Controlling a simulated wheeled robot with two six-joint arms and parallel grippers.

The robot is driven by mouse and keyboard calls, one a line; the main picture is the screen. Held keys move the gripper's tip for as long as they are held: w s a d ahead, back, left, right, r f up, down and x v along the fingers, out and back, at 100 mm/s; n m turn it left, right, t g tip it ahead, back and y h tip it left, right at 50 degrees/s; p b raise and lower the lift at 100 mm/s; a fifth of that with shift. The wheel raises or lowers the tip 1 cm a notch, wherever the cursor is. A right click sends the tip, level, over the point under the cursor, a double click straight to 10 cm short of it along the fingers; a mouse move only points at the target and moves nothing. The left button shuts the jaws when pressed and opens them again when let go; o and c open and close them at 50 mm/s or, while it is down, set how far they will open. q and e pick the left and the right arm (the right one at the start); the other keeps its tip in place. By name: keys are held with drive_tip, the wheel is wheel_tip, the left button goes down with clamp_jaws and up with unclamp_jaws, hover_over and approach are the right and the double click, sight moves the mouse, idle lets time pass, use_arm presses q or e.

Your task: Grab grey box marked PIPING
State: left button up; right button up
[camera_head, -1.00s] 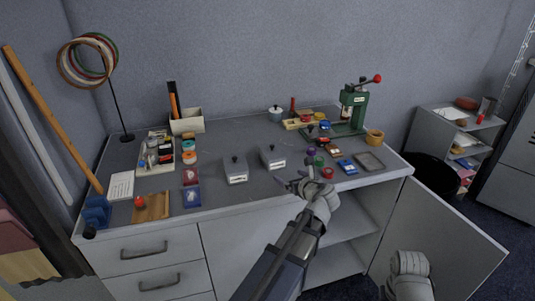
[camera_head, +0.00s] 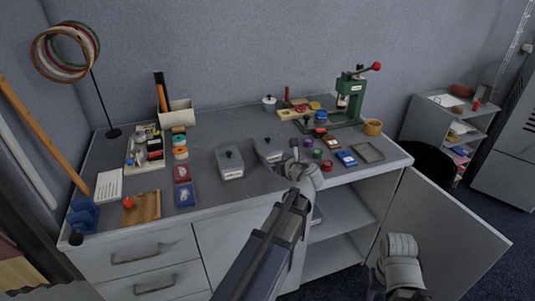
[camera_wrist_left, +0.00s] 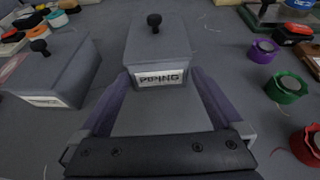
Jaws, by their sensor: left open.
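The grey box marked PIPING (camera_wrist_left: 160,45) has a black knob on its lid and a white label facing me in the left wrist view. In the head view the box (camera_head: 267,147) stands on the worktop, partly hidden by my left gripper (camera_head: 285,158). My left gripper (camera_wrist_left: 160,80) is open, its purple fingers reaching toward the box's front, one near each side of the label. I cannot tell whether they touch it.
A similar grey box (camera_wrist_left: 58,68) stands just left, its label unreadable. A purple spool (camera_wrist_left: 264,50), a green one (camera_wrist_left: 287,88) and a red one (camera_wrist_left: 311,142) stand to the right. A green press (camera_head: 348,103) is at the back right. An open cabinet door (camera_head: 440,235) juts out below.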

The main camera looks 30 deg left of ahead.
use_arm(q)
drive_tip(key=b+x, duration=0.1)
drive_tip(key=x, duration=0.4)
drive_tip(key=shift+r, duration=0.1)
drive_tip(key=shift+s+r, duration=0.1)
clamp_jaws()
idle(0.6)
